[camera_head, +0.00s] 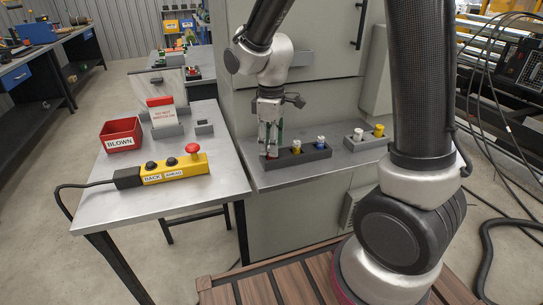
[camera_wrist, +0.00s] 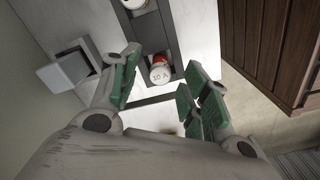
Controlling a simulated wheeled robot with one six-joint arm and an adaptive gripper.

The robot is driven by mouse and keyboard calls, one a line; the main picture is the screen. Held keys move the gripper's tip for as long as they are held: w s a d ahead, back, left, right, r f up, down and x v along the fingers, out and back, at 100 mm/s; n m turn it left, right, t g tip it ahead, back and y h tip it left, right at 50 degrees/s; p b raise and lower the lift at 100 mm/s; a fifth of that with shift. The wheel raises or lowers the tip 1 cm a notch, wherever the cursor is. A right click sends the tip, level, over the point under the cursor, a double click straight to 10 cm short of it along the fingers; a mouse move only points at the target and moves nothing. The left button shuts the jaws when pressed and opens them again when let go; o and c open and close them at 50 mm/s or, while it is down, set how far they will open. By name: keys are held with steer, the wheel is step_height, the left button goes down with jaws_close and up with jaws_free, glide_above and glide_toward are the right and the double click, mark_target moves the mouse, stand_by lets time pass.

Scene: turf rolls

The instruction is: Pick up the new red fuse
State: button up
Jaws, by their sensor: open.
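A red fuse with a white cap marked "10 A" (camera_wrist: 160,72) stands upright in the near end of a dark rack (camera_wrist: 153,33). My gripper (camera_wrist: 165,86) is open, with green-padded fingers on either side of the fuse in the wrist view. I cannot tell whether a pad touches it. In the head view my gripper (camera_head: 271,147) points down at the left end of the dark rack (camera_head: 303,158). The red fuse there is mostly hidden by the fingers.
A second rack (camera_head: 367,143) with white and yellow fuses stands to the right.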

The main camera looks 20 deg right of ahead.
step_height(320, 180, down, 2)
steer(key=shift+f, duration=0.1)
steer(key=shift+c, duration=0.5)
jaws_close()
